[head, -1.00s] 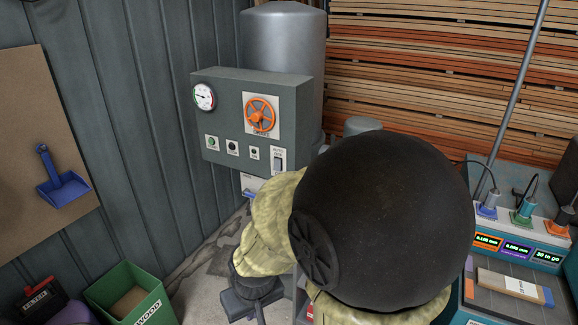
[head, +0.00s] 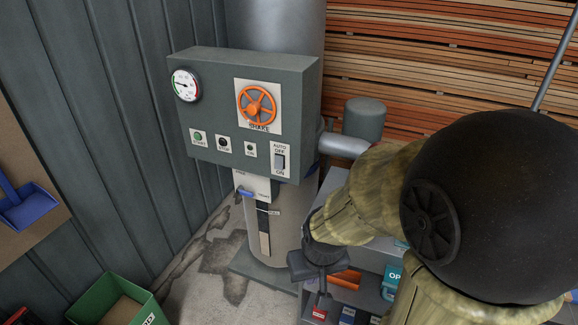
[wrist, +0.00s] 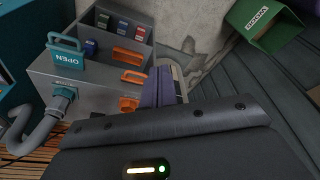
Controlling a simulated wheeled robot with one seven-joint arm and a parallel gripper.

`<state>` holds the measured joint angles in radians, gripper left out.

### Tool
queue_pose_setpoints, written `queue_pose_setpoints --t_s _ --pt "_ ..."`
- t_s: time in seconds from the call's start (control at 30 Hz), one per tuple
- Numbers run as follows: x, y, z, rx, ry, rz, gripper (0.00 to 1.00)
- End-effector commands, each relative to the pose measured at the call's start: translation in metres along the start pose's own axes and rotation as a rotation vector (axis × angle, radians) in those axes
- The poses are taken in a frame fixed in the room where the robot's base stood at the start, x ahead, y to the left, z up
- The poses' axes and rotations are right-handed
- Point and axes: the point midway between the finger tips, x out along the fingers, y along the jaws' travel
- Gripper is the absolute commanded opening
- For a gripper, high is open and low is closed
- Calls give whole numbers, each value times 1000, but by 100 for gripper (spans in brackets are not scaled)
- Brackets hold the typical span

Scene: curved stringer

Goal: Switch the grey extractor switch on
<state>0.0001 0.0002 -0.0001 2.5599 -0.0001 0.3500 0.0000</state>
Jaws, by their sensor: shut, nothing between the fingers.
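The grey extractor switch (head: 280,162) is a rocker on a white plate marked AUTO, OFF and ON, at the lower right of the grey control box (head: 200,115) in the head view. Its face is unobstructed, but which position it is in is too small to tell. My gripper (head: 321,292) is shut and empty. It points downward, below and a little right of the switch, apart from the box. The switch does not show in the wrist view.
The box also carries an orange wheel (head: 257,106), a gauge (head: 186,85) and small buttons. A grey cabinet with orange handles (wrist: 128,57) and an OPEN tag (wrist: 68,58) lies close by my gripper. A green bin (head: 112,298) stands at lower left.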

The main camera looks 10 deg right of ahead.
Motion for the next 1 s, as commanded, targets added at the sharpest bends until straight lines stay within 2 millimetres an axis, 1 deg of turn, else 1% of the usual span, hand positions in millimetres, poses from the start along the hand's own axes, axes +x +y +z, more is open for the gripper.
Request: queue_pose_setpoints --t_s 0.43,0.57,0.67,0.77,0.87,0.97,1.0 --pt "2 0 0 -6 -3 2 0" --pt "11 0 -4 -51 -25 26 0" --pt "26 4 -11 -121 -60 72 0" --pt "43 9 -23 -215 -95 151 0" --pt "59 16 -42 -314 -119 258 0" --pt "72 23 -65 -406 -121 380 0" --pt "77 25 -76 -442 -115 433 0"
